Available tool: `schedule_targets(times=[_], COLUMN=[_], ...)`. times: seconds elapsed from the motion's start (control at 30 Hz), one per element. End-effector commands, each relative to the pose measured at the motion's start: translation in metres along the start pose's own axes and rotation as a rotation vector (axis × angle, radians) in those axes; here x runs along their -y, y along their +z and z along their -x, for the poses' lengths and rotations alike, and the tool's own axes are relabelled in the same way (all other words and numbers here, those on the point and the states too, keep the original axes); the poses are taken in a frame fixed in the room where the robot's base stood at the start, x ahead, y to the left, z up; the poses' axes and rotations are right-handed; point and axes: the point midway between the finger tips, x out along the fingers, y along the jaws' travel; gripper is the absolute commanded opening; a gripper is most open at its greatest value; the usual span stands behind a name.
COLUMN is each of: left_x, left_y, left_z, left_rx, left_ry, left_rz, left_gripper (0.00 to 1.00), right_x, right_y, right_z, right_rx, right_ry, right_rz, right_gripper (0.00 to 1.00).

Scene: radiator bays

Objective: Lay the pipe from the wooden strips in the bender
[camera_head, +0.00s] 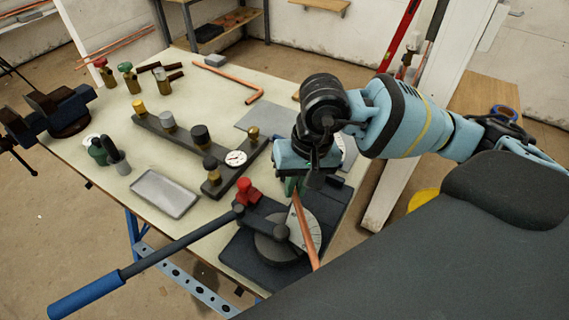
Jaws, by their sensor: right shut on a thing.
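My right gripper (294,187) reaches in from the right over the bender (240,248). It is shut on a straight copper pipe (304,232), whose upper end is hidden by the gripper. The bender's long lever (183,242) points to the lower left and ends in a blue handle. A small bit of wood (296,97) shows behind my arm; it may be a wooden strip. My left gripper is not in view.
A bent copper pipe (244,84) lies at the back of the pale table (110,190). A dark rail with several knobs and a gauge (236,158) stands in the middle. A grey tray (165,194) lies left of the bender. A vise (62,108) sits at the left edge.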

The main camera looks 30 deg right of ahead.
Motion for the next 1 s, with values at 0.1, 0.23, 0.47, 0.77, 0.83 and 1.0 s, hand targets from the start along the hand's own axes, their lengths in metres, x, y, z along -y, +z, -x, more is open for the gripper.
schedule_targets(times=[0.1, 0.23, 0.47, 0.77, 0.83, 1.0], left_x=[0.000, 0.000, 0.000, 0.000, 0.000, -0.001], left_y=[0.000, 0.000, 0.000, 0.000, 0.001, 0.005], left_z=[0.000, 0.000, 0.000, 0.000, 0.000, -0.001], left_rx=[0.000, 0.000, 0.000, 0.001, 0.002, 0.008], left_ry=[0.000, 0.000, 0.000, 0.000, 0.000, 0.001], left_rz=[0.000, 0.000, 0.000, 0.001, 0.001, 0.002], left_gripper=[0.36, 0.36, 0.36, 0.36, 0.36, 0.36], right_x=[0.005, 0.009, 0.013, 0.013, 0.013, 0.012], right_y=[-0.016, -0.030, -0.046, -0.050, -0.050, -0.049], right_z=[0.002, 0.004, 0.006, 0.006, 0.006, 0.000], right_rx=[-0.045, -0.088, -0.138, -0.148, -0.147, -0.146], right_ry=[0.003, -0.001, -0.017, -0.021, -0.021, -0.019], right_rz=[-0.214, -0.434, -0.683, -0.737, -0.736, -0.735], right_gripper=[0.00, 0.00, 0.00, 0.00, 0.00, 0.00])
